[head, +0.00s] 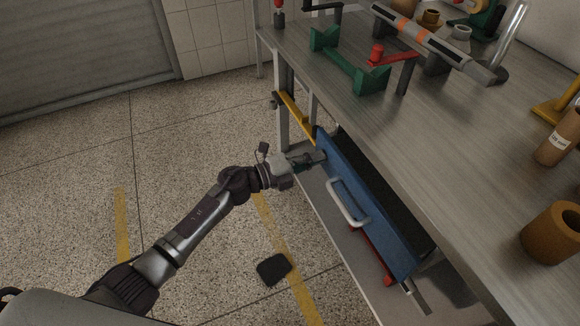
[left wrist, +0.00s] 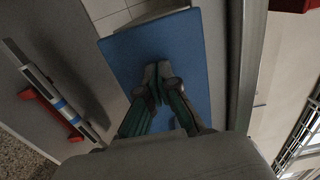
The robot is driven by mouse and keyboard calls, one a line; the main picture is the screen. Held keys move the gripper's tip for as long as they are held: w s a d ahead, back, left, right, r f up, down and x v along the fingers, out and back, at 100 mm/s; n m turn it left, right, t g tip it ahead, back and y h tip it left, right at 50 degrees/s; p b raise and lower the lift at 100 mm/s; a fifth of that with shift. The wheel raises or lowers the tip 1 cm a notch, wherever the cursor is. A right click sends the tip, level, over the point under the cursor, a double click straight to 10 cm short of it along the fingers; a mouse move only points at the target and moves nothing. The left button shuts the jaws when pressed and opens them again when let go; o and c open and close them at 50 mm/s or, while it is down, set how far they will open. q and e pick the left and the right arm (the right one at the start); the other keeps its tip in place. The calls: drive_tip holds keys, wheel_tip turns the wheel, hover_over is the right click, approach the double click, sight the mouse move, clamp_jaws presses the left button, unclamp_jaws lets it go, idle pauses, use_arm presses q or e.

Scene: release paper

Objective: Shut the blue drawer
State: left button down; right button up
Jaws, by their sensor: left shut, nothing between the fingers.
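The blue drawer (head: 365,205) hangs under the workbench top and stands partly open, with a dark gap behind its front panel. A pale curved handle (head: 341,205) sits on that front. My left gripper (head: 322,157) is shut and empty at the far-left end of the drawer front, away from the handle. In the left wrist view the closed fingertips (left wrist: 157,72) lie over the blue drawer panel (left wrist: 190,45); they look against it or very close, and I cannot tell which. My right gripper is out of view.
The metal workbench (head: 440,135) carries a green stand (head: 350,72), a red clamp part (head: 377,54) and brown rolls (head: 552,232). A lower shelf (head: 335,235) with red items lies under the drawer. A dark pad (head: 274,269) lies on the otherwise open floor.

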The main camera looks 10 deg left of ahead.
sight(330, 153)
use_arm(q)
drive_tip(key=x, duration=0.4)
drive_tip(key=shift+r, duration=0.2)
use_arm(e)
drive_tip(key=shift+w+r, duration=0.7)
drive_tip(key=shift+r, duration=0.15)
use_arm(q)
drive_tip(key=shift+w+r, duration=0.1)
